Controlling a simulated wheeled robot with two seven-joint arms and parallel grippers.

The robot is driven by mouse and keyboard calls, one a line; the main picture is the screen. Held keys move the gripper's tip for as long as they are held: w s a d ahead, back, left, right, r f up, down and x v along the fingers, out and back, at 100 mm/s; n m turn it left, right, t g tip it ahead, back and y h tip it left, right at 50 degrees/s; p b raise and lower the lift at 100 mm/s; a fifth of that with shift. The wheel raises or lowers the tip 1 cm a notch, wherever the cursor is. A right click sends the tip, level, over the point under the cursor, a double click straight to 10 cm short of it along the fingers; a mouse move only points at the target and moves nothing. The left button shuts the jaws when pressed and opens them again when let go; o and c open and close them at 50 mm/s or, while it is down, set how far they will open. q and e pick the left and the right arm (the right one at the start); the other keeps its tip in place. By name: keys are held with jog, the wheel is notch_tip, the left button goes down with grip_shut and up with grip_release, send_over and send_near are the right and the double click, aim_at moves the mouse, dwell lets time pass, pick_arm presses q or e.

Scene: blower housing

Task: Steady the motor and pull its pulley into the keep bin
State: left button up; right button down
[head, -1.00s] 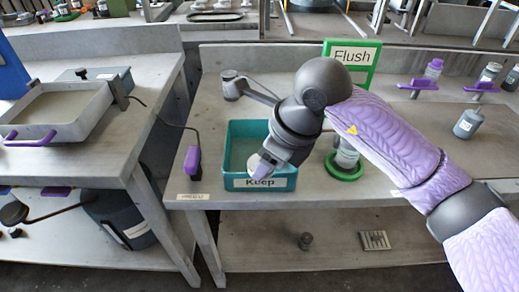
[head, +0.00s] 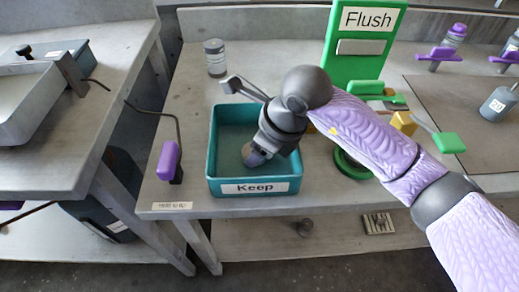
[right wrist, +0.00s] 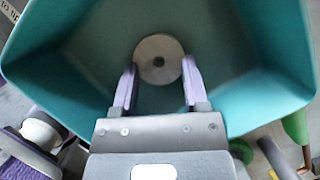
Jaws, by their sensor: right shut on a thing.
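The pulley, a pale grey disc with a dark centre hole, shows between my right fingertips in the right wrist view (right wrist: 158,58). My right gripper (right wrist: 158,85) is shut on it. In the head view my right gripper (head: 255,155) points down inside the teal keep bin (head: 254,188), which bears the label "Keep". The bin's walls also surround the pulley in the right wrist view (right wrist: 75,55). I cannot tell whether the pulley touches the bin floor. I cannot make out the motor for sure. My left gripper is not in view.
A green "Flush" stand (head: 362,50) rises behind my right arm. A green ring (head: 352,172) is partly hidden under that arm. A grey jar (head: 215,58) stands behind the bin. A purple-handled device (head: 169,161) hangs left of the bin.

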jog(key=shift+f, duration=0.1)
jog(key=shift+c, duration=0.5)
grip_release()
jog(key=p+v, duration=0.5)
jog(key=v, duration=0.7)
